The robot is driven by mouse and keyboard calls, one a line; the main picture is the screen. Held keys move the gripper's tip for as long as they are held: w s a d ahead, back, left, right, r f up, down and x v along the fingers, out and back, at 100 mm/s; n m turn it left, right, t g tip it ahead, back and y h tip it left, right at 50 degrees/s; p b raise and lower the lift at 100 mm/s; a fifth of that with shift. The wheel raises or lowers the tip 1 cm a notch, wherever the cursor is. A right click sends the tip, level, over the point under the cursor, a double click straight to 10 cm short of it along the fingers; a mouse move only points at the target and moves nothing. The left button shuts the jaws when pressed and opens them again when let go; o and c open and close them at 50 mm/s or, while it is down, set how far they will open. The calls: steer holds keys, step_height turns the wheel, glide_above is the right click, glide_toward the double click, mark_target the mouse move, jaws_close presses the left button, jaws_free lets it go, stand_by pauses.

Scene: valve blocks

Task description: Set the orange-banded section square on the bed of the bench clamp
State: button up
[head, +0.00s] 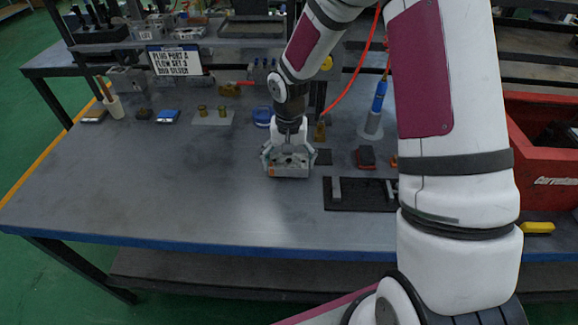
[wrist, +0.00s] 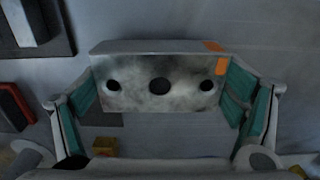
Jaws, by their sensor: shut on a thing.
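The orange-banded section (head: 291,173) is a grey metal block with orange marks near one end, the left end in the head view. My gripper (head: 288,160) is shut on it, one finger at each end. The wrist view shows its face with three dark holes (wrist: 159,86) between teal finger pads, orange marks at the right. It is over or on the bench top; the gap is hard to judge. The bench clamp (head: 360,207) is a black bed with grey uprights, right of the block. A corner of it shows top left in the wrist view (wrist: 62,22).
A red-and-black block (head: 365,157), a brass fitting (head: 320,131) and a dark pad (head: 324,157) lie close behind the clamp. A blue dish (head: 262,117) stands behind my gripper. A red crate (head: 541,145) is at right. The bench's left front is clear.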

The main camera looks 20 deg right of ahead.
steer(key=shift+f, duration=1)
steer(key=shift+f, duration=0.15)
steer(key=o, duration=1.4)
